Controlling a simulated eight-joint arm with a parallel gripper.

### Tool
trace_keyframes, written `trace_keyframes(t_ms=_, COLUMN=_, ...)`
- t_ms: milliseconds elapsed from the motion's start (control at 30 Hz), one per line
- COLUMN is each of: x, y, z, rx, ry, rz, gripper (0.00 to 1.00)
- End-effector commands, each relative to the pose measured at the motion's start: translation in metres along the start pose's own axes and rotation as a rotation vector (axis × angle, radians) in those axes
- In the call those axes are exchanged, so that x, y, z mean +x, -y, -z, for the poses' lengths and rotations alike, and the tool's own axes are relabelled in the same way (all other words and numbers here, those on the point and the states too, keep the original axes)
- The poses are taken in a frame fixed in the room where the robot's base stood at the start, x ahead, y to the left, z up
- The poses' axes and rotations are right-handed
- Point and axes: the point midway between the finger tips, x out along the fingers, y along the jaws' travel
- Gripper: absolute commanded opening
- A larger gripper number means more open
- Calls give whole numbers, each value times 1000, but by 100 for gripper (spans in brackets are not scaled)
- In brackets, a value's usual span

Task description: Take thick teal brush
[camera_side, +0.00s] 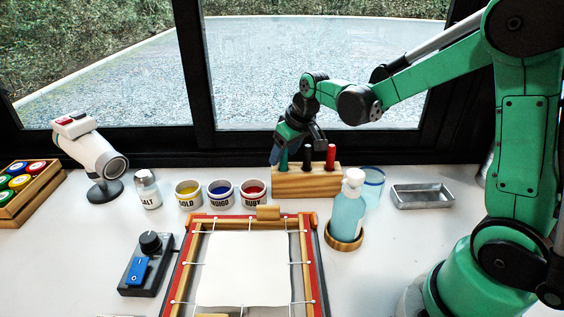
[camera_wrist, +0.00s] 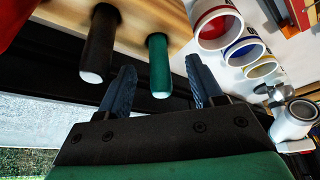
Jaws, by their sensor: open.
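The thick teal brush (camera_side: 284,160) stands upright in the wooden brush block (camera_side: 308,184), at its left end. In the wrist view the teal brush (camera_wrist: 159,66) points between the two blue fingers of my gripper (camera_wrist: 158,92), with its tip near the fingertips. My gripper (camera_side: 293,146) is open at the brush, and the fingers stand apart on either side with nothing held. A black brush (camera_side: 307,158) and a red brush (camera_side: 330,157) stand in the same block to the right. The lower part of the teal brush is hidden in the block.
Gold, indigo and ruby cups (camera_side: 221,194) stand left of the block. A soap bottle (camera_side: 348,208) and a blue-rimmed glass (camera_side: 373,186) stand close on its right. The dark window frame (camera_side: 250,150) is just behind. A framed white silk (camera_side: 245,268) lies in front.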

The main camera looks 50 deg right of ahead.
Motion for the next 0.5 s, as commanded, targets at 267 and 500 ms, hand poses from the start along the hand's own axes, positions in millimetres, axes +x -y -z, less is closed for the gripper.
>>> trace_keyframes(t_ms=267, x=15, y=0, z=0, rx=0, ry=0, rz=0, gripper=60)
trace_keyframes(t_ms=500, x=15, y=0, z=0, rx=0, ry=0, rz=-1, gripper=48)
